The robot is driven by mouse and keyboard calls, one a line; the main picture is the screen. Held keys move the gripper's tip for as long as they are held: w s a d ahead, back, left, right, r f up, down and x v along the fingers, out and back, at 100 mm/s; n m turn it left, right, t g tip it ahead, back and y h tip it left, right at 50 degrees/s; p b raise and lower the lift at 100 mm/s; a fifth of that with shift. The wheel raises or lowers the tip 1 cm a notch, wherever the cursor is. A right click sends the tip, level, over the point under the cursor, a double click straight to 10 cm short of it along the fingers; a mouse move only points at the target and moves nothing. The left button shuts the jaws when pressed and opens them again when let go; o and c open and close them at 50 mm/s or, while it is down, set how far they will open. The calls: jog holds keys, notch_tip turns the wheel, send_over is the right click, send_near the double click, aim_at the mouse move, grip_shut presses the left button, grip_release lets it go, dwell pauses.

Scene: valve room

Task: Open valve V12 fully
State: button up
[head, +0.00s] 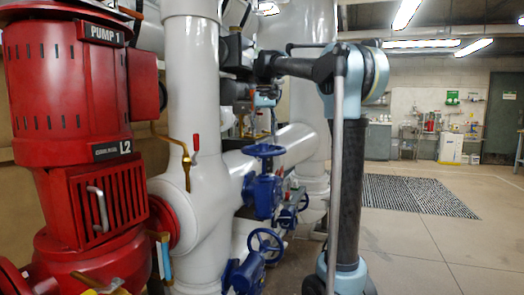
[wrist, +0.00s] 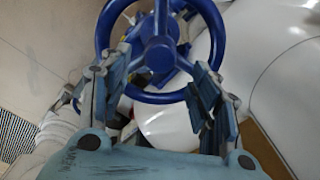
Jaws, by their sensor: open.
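A blue valve handwheel (head: 264,150) lies roughly flat on top of a blue valve body beside the white pipes in the head view. No V12 tag is readable in either view. My gripper (head: 263,112) hangs just above this wheel. In the wrist view a blue handwheel (wrist: 160,97) with a round hub and spokes fills the top middle. My gripper (wrist: 164,72) is open there, one finger on each side of the hub, with the fingertips overlapping the wheel in the picture. I cannot tell whether they touch it.
Two more blue handwheels, one lower (head: 265,246) and one further back (head: 293,215), are close by. A red pump (head: 65,100) stands at the left. A thick white pipe (head: 192,90) rises beside the valve. The floor (head: 420,245) at the right is open around a dark grating (head: 415,195).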

aim_at(264, 146)
jog(key=m, duration=1.1)
jog(key=shift+m, duration=0.4)
jog(key=m, duration=0.4)
jog(key=shift+s+f, duration=0.1)
jog(key=shift+f, duration=3.35)
jog(key=shift+c, duration=0.4)
